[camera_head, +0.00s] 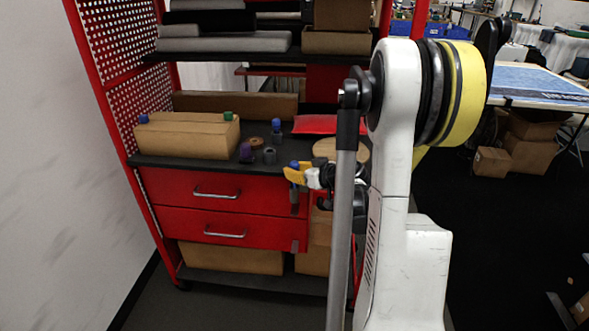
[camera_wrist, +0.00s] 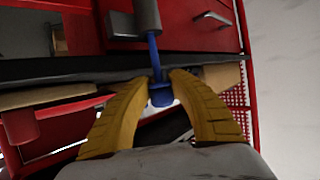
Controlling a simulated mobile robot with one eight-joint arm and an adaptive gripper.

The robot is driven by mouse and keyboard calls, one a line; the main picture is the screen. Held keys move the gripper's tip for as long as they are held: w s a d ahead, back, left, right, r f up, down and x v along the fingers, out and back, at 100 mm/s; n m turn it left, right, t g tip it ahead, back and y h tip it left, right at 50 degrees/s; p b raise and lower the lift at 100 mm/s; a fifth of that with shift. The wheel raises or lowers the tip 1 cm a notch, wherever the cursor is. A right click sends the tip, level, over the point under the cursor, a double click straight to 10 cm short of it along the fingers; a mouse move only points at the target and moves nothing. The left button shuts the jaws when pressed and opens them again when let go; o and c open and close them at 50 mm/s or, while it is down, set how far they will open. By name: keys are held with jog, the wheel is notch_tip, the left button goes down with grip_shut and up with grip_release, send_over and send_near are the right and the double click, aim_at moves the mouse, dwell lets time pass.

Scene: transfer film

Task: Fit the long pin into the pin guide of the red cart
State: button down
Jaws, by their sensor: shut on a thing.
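The long pin (camera_wrist: 154,58) is blue with a wider round head. My gripper (camera_wrist: 160,88) is shut on it, its two yellow fingers either side of the head. In the head view my gripper (camera_head: 296,174) is at the front right edge of the red cart's (camera_head: 175,187) black top. The pin guide (camera_wrist: 147,17) is a grey cylinder on the red drawer side. In the head view the guide (camera_head: 294,197) is below my fingers. The shaft is in line with the guide and its far end meets it; I cannot tell how deep it sits inside.
Shelves with grey rolls (camera_head: 225,42) stand above. A white wall (camera_head: 50,160) is at the left.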

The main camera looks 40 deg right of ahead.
jog(key=shift+f, duration=0.55)
jog(key=c, duration=1.2)
grip_release()
jog(key=shift+o, duration=0.2)
jog(key=v, duration=1.2)
jog(key=shift+a, duration=0.1)
